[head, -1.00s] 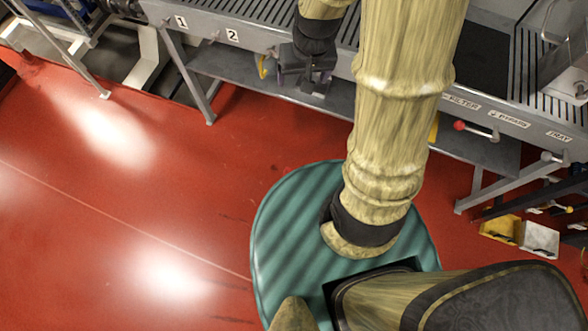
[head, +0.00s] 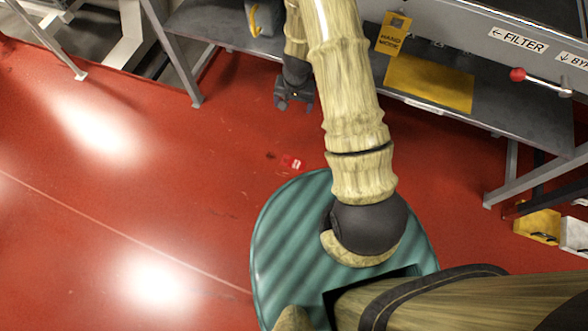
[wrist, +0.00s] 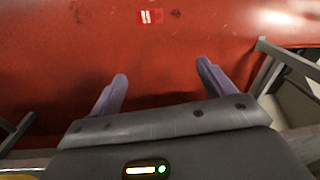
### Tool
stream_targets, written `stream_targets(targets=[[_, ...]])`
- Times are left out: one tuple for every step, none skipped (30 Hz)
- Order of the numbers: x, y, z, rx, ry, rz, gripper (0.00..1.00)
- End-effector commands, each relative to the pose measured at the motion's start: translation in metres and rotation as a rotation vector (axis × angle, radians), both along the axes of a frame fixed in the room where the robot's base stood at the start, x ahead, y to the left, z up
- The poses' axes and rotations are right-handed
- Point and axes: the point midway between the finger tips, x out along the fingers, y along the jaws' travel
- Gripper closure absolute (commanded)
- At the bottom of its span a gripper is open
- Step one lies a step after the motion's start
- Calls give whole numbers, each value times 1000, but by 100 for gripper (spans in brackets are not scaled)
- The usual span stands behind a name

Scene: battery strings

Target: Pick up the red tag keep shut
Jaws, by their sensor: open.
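A small red tag (head: 291,163) with white marks lies on the red floor, just beyond the round teal base. It also shows in the wrist view (wrist: 150,16) near the top edge, ahead of the fingers. My gripper (head: 294,102) hangs above the floor, farther back than the tag in the head view. In the wrist view my gripper (wrist: 161,78) is open, its two purple fingers wide apart with nothing between them. The tag is apart from the fingers.
A grey bench with a lower shelf (head: 500,112) runs along the back. A yellow "HAND MODE" tag (head: 393,33) hangs there, above a yellow panel (head: 430,82). A bench leg (head: 180,60) stands left of my gripper. A yellow box (head: 537,226) sits at the right. The left floor is clear.

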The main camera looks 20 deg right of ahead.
Motion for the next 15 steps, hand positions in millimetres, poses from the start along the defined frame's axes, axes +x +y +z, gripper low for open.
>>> stream_targets(targets=[[0,-1,-43,-2,12,-17,18],[0,-2,-58,-5,17,-26,18],[0,-3,-79,-8,22,-40,18],[0,-3,-95,-10,28,-49,18],[-1,-4,-111,-12,33,-60,18],[-2,-5,-132,-16,40,-74,18],[-2,-6,-148,-19,44,-85,18],[-3,-7,-164,-22,49,-94,18],[-5,-8,-184,-26,57,-107,18],[-6,-9,-198,-29,60,-117,18],[-7,-9,-211,-32,65,-126,18],[-9,-10,-227,-36,71,-137,18],[-10,-11,-236,-39,73,-144,18],[-11,-12,-244,-42,75,-151,18],[-12,-12,-253,-44,78,-157,18]])
